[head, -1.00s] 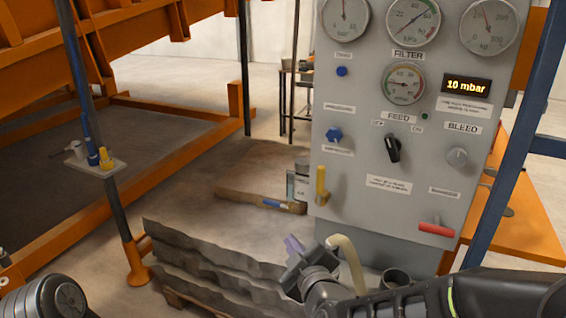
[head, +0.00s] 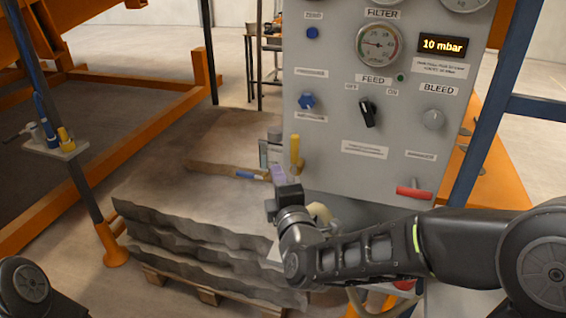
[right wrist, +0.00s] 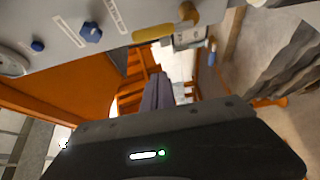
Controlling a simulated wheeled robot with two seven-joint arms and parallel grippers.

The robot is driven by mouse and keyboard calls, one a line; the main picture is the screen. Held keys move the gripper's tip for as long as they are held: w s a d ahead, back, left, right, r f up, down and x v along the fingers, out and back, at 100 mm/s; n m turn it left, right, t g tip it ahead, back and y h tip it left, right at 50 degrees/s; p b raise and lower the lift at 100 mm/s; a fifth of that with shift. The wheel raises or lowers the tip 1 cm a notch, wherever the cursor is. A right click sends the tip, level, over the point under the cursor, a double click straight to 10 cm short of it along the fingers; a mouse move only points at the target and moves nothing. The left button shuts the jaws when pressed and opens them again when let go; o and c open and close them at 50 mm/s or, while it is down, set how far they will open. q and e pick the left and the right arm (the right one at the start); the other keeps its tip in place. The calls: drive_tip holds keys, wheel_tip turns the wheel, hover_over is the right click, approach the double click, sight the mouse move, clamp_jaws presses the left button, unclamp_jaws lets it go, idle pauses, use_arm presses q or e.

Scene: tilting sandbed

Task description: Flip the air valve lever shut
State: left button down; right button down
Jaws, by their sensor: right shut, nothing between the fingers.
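A yellow lever (head: 295,152) stands upright at the lower left of the grey control panel (head: 330,125). It also shows in the right wrist view (right wrist: 158,33), above the fingers. A red lever (head: 413,193) lies nearly level at the panel's lower right. The labels are too small to read for certain, so I cannot tell from them which is the air valve. My right gripper (head: 279,174), with purple fingers, is shut and empty just left of and below the yellow lever, with a gap visible in the wrist view (right wrist: 156,90). My left gripper is out of view.
A black feed knob (head: 368,112), a grey bleed knob (head: 433,119) and a blue knob (head: 306,101) stick out of the panel. A blue post (head: 490,110) stands at right.

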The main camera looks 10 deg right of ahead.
sight(295, 156)
drive_tip(key=w+d+p, duration=0.3)
drive_tip(key=w+d, duration=0.1)
drive_tip(key=w, duration=0.4)
drive_tip(key=shift+w, duration=0.15)
idle(0.4)
